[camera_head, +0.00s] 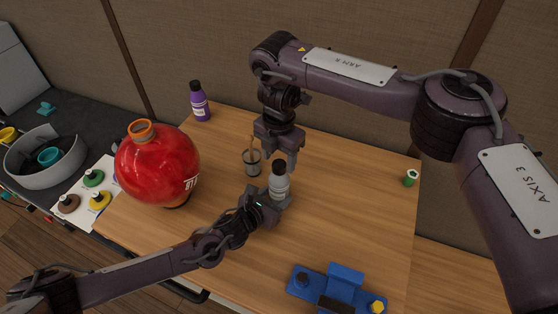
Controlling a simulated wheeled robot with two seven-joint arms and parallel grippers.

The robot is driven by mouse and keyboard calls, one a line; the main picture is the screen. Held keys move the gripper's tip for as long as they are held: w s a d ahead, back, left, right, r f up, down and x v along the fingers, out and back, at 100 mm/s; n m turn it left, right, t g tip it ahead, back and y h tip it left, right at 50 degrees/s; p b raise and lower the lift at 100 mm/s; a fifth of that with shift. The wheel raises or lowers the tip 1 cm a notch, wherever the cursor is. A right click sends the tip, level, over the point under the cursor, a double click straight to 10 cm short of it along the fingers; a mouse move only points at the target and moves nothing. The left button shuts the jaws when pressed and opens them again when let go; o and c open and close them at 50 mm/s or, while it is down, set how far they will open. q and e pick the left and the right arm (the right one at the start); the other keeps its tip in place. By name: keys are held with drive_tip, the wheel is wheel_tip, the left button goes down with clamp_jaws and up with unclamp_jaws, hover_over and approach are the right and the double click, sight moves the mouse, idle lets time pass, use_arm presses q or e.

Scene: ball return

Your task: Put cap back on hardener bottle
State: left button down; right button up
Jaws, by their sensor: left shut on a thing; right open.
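A small pale bottle (279,184), which I take to be the hardener bottle, stands upright over the table. My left gripper (274,199) is shut on its lower part. A black cap (279,167) sits at the top of the bottle; whether it is screwed down cannot be told. My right gripper (279,157) is open and points down just above the cap, its fingertips near the cap's two sides. Whether they touch the cap cannot be told.
A cup with a stick (252,162) stands just left of the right gripper. A blue fixture (338,290) lies at the front, a small green-white object (410,178) at right. The table's right-middle (350,200) is clear.

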wheel_tip(320, 180, up, 10)
idle(0.3)
use_arm(q)
drive_tip(key=c, duration=0.5)
unclamp_jaws()
drive_tip(key=b+v, duration=0.1)
drive_tip(key=v, duration=0.6)
drive_tip(key=shift+f, duration=0.1)
drive_tip(key=shift+s+a+r, duration=0.2)
drive_tip(key=shift+s+r, duration=0.05)
drive_tip(key=shift+s, duration=0.05)
use_arm(e)
drive_tip(key=shift+f, duration=0.75)
